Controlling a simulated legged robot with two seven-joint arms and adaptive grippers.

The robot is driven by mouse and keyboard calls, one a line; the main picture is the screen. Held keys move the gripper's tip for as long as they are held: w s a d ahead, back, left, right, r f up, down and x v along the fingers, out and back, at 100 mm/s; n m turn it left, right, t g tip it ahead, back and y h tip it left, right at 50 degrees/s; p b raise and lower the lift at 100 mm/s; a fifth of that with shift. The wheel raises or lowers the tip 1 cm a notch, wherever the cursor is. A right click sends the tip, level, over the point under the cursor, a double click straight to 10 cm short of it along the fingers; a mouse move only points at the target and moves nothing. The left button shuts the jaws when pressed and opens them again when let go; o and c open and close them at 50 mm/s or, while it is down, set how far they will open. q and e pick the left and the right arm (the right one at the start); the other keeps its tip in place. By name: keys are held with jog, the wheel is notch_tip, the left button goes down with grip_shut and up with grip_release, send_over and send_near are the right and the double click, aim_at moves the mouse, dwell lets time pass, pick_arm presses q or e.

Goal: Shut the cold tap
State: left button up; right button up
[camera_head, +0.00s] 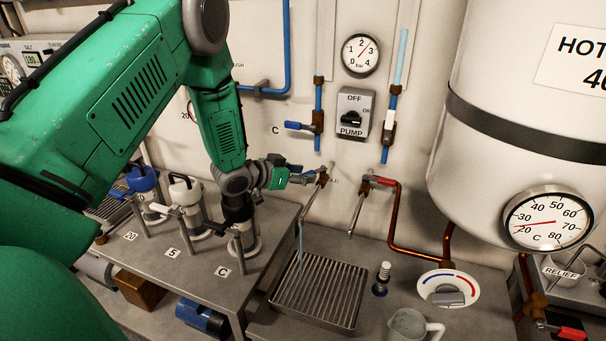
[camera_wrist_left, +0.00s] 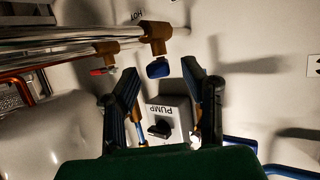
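The cold tap (camera_head: 322,180) has a brown body and a blue lever, and its long metal spout points down over a slotted drain tray (camera_head: 285,296). A thin pale stream of water (camera_head: 300,245) hangs below the spout. My left gripper (camera_head: 305,175) is at the tap's lever. In the left wrist view the blue lever (camera_wrist_left: 158,68) lies between the tips of my open left gripper (camera_wrist_left: 161,72), with gaps on both sides. In the head view the fingers partly cover the lever. My right gripper is in neither view.
The hot tap with a red lever (camera_head: 381,180) and copper pipe is just right of the cold tap. A pump switch (camera_head: 351,112), a blue wall valve (camera_head: 299,126) and a gauge are above. A white tank (camera_head: 520,80) stands right; a jug (camera_head: 410,325) stands in front.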

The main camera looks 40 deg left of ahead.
pick_arm(q)
jog(key=v, duration=1.2)
jog(key=shift+w+f, duration=0.1)
jog(key=c, duration=0.8)
jog(key=d+f+m+b, duration=0.1)
jog(key=m+b, duration=0.1)
jog(key=b, duration=0.3)
jog(key=w+d+f+m+t+b, duration=0.1)
jog(key=m+b, duration=0.2)
jog(key=b, duration=0.2)
jog(key=d+f+m+t+y+b, duration=0.1)
jog(key=f+m+b, duration=0.1)
jog(key=b, duration=0.3)
jog(key=shift+w+f+m, duration=0.1)
jog(key=shift+w+m, duration=0.2)
grip_shut()
jog(key=w+d+f+m+t+y+b, duration=0.1)
jog(key=w+d+m+t+b, duration=0.1)
jog(key=w+m+b, duration=0.6)
jog(key=b, duration=0.5)
jog(key=shift+w+f+t+y, duration=0.2)
jog(key=shift+t+y, duration=0.1)
jog(key=shift+t, duration=0.1)
